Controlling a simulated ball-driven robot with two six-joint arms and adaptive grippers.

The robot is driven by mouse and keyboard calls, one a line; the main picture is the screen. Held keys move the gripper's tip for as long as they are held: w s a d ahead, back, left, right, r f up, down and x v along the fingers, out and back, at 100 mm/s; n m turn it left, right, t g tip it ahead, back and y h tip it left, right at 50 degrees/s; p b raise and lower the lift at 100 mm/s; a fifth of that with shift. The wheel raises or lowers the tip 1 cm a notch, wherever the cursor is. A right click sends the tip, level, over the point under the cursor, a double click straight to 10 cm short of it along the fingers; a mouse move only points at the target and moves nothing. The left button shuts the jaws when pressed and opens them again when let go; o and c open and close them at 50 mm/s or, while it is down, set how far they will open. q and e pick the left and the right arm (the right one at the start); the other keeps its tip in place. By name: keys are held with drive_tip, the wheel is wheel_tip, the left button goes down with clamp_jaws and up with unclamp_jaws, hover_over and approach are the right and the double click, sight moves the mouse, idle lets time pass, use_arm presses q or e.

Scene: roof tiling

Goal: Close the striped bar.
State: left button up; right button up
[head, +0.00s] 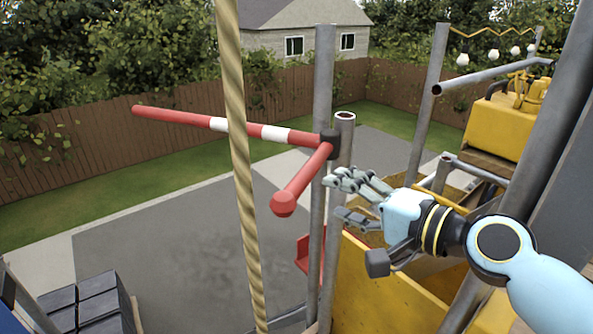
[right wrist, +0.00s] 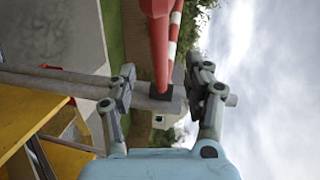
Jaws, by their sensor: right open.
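The striped bar (head: 190,118), red with white bands, juts out to the left from a dark pivot on a grey scaffold post in the head view. It stands out over open space beyond the posts. A red arm with a rounded end (head: 285,202) comes from the same pivot toward me. My right gripper (head: 338,196) is open and empty, right of the red arm and just beside the post. In the right wrist view the red arm (right wrist: 158,35) and the striped part (right wrist: 174,30) show between the spread fingers (right wrist: 160,80), apparently farther off. My left gripper is out of view.
A thick rope (head: 237,130) hangs in front of the bar. Grey posts (head: 322,90) stand beside the pivot. A yellow chute (head: 375,285) lies below my right arm. Dark tiles (head: 85,300) are stacked at the lower left.

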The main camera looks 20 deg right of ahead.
sight(306, 186)
drive_tip(key=x, duration=1)
drive_tip(key=shift+w+f, duration=0.25)
drive_tip(key=shift+w, duration=0.15)
clamp_jaws()
drive_tip(key=shift+s+f, duration=0.1)
